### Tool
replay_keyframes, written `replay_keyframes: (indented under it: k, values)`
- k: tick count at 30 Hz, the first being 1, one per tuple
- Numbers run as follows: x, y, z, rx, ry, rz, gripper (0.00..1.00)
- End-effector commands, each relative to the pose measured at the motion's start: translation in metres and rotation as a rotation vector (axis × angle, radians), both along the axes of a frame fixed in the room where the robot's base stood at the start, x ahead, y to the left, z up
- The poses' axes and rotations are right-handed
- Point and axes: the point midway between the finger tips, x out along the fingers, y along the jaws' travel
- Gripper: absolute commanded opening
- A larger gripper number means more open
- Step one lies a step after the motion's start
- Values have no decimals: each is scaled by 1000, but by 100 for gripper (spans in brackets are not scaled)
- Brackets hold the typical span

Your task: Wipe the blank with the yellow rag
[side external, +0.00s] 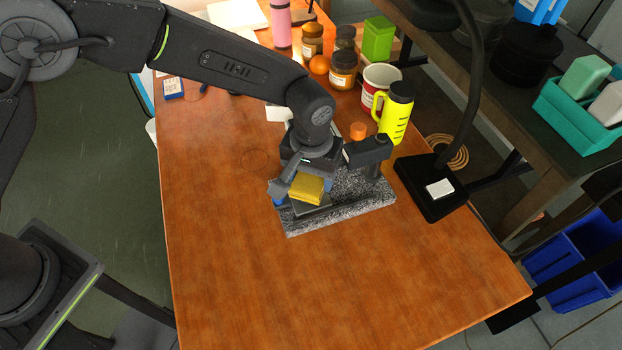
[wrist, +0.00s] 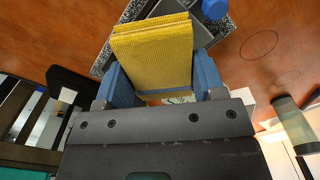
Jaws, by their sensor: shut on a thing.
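My gripper (side external: 300,186) is shut on a folded yellow rag (side external: 307,189). In the wrist view the rag (wrist: 153,52) sits between the two blue fingertips of my gripper (wrist: 163,84). A flat dark grey block, which looks like the blank (side external: 312,209), lies under the rag on a speckled granite plate (side external: 345,212). In the wrist view a grey edge of the blank (wrist: 198,35) shows beyond the rag. The rag covers most of the blank, and I cannot tell whether they touch.
A dark stand (side external: 368,152) rises from the plate's right end, close to my gripper. A black lamp base (side external: 431,190) stands to the right. A yellow bottle (side external: 396,115), a mug (side external: 378,84) and several jars are behind. The table's front (side external: 330,290) is clear.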

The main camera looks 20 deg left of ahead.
Motion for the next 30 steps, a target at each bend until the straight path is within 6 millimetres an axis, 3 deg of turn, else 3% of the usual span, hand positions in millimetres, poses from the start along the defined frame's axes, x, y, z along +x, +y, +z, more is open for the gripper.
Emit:
replay_keyframes:
  k: [12,30]
  values:
    - [0,0,35,-1,-1,0,44]
    - [0,0,36,0,0,0,44]
